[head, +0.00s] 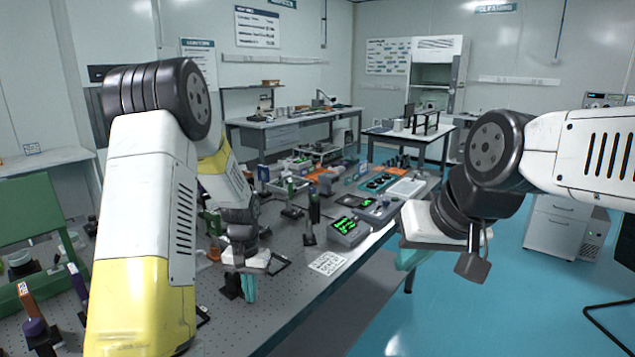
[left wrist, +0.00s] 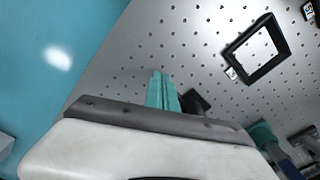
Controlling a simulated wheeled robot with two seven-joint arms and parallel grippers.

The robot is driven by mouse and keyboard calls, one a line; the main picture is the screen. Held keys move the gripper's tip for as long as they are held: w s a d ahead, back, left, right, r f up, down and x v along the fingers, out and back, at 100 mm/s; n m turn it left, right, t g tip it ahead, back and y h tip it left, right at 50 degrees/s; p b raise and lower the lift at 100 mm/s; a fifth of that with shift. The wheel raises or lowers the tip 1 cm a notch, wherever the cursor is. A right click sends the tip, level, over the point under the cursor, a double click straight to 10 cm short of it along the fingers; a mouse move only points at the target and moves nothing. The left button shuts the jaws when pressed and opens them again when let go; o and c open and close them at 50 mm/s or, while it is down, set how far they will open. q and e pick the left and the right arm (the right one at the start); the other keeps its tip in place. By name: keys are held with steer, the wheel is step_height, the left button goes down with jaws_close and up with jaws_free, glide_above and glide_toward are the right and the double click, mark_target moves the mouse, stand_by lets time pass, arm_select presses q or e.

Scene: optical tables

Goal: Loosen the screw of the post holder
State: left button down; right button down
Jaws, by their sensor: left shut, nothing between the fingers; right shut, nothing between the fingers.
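My left gripper (head: 249,288) is shut and empty, its teal fingers pointing down over the near part of the optical table (head: 290,305). A dark block-like part (head: 231,287) stands right beside these fingers and is partly hidden by them; it also shows behind the shut fingers (left wrist: 163,90) in the left wrist view (left wrist: 196,102). It may be the post holder, but its screw cannot be made out. Another upright black post holder (head: 309,234) with a post stands farther back. My right gripper (head: 408,258) is shut and empty, off the table's right edge above the blue floor.
A black square frame (head: 280,262) lies near the left gripper, also in the left wrist view (left wrist: 236,72). A white patterned card (head: 328,263) and boxes with green displays (head: 349,231) lie beyond. Several posts and mounts crowd the table's far part.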

arm_select(q)
steer(key=shift+w+a, duration=0.1)
steer(key=shift+a, duration=0.35)
stand_by(0.5)
steer(key=shift+w+a, duration=0.2)
steer(key=shift+a, duration=0.4)
steer(key=shift+r, duration=0.1)
steer(key=shift+s+a, duration=0.1)
steer(key=shift+a, duration=0.05)
steer(key=shift+s+a, duration=0.1)
steer(key=shift+s, duration=0.1)
step_height(320, 180, up, 6)
steer(key=shift+f, duration=0.1)
stand_by(0.5)
